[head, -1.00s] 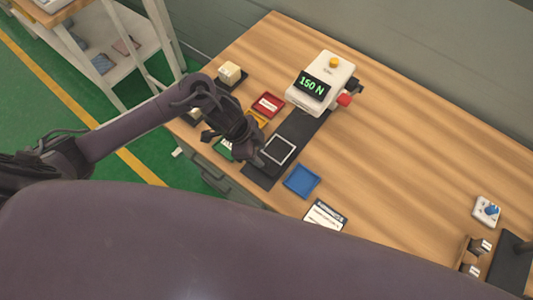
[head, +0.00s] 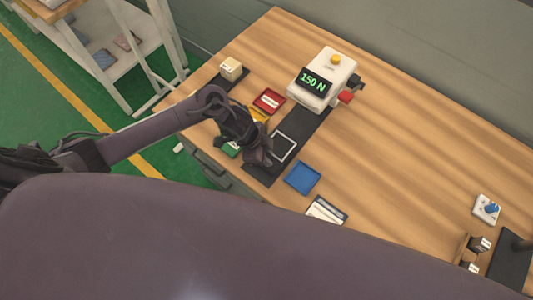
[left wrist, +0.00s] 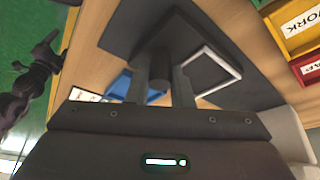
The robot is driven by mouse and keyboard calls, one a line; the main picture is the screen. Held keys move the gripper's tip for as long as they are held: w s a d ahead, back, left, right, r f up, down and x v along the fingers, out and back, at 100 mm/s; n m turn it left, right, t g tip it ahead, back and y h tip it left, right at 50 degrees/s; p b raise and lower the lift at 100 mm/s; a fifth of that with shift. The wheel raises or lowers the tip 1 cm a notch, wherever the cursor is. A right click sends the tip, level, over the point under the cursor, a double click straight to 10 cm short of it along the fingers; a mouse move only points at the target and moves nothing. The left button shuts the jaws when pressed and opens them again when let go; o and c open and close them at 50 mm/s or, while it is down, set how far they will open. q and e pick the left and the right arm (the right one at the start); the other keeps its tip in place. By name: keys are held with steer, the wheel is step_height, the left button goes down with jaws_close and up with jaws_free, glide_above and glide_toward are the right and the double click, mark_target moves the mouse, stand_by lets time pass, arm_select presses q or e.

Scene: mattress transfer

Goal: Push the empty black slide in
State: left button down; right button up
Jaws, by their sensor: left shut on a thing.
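The black slide, with a pale square frame (head: 286,144) on it and nothing visible inside, lies on a long black base strip (head: 307,126) that runs up to the white device (head: 322,78). My left gripper (head: 264,160) is at the slide's near end and covers part of it. In the left wrist view, my left gripper (left wrist: 163,68) is shut on a dark round knob (left wrist: 158,62) standing up from the black part. The pale frame also shows there (left wrist: 232,62), just right of the fingers. My right gripper is not in view.
The device reads 150 N. Red (head: 269,101), yellow and green trays sit left of the strip, the last two partly behind my left arm. A blue tray (head: 302,177) and a label card (head: 326,210) lie right of it. The middle of the wooden table is clear.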

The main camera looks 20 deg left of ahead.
mark_target(289, 139)
arm_select(q)
steer(key=w+d, duration=0.1)
steer(key=w, duration=0.2)
steer(key=w+d+b, duration=0.1)
steer(key=w, duration=0.2)
steer(key=w+d+b, duration=0.1)
steer(key=w, duration=0.2)
steer(key=shift+d, duration=0.15)
steer(key=shift+s, duration=0.15)
steer(key=c, duration=1.3)
jaws_free()
steer(key=shift+r, duration=0.1)
steer(key=v, duration=0.7)
steer(key=shift+a+r+b, duration=0.25)
steer(key=shift+r+b, duration=0.05)
steer(key=shift+b, duration=0.1)
